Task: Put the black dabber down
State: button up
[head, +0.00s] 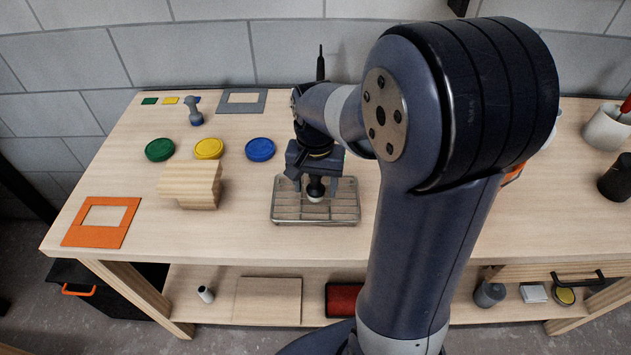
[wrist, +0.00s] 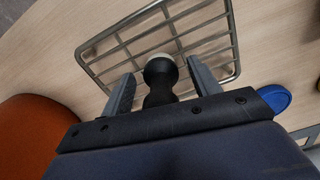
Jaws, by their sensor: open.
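The black dabber (wrist: 160,78) has a dark round body with a pale pad at its end. In the wrist view it stands between the two fingers of my gripper (wrist: 158,88), with a gap on each side. In the head view the dabber (head: 316,190) is over the wire rack (head: 287,217), and its pale end appears to rest on the rack. My gripper (head: 318,182) is open around the dabber from above. The rack also shows in the wrist view (wrist: 222,47).
Green (head: 160,149), yellow (head: 209,148) and blue (head: 260,149) discs lie behind the rack. Stacked wooden battens (head: 188,184) and an orange frame (head: 101,222) are to the left. A grey frame (head: 242,100) lies at the back. A white pot (head: 606,128) stands far right.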

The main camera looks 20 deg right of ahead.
notch_tip(320, 180, up, 12)
jog(key=shift+r, duration=0.2)
jog(key=shift+f, duration=0.15)
dwell(0.4)
notch_tip(320, 180, down, 13)
jog(key=shift+r, duration=0.2)
notch_tip(320, 180, up, 3)
jog(key=shift+f, duration=0.1)
jog(key=shift+r, duration=0.6)
jog(key=shift+f, duration=0.1)
